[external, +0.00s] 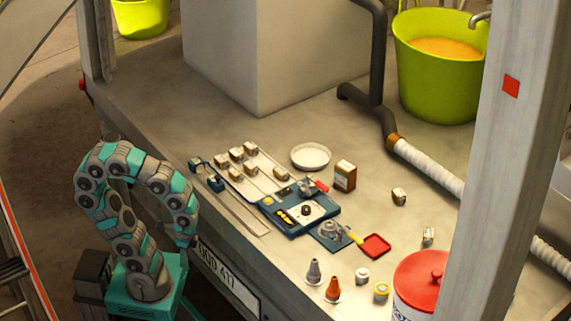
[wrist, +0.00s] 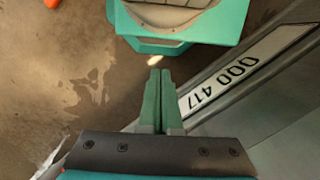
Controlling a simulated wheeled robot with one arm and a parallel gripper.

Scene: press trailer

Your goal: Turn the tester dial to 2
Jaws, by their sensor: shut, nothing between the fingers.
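The tester (external: 330,209) is a blue unit on the trailer bed in the external view. A small black round knob on its pale face looks like the dial (external: 306,209). The numbers and the dial's setting are too small to read. My gripper (wrist: 160,72) shows in the wrist view with its two green fingers together and nothing between them. It points down beside the trailer's edge, well apart from the tester to its left in the external view. The tester is not in the wrist view.
Several small boxes on a pale board (external: 262,165) lie behind the tester. A white dish (external: 311,156), a brown box (external: 345,176), a red tray (external: 375,246), nozzles and a red-lidded tub (external: 422,275) stand around. The number plate (wrist: 245,65) is on the trailer's side.

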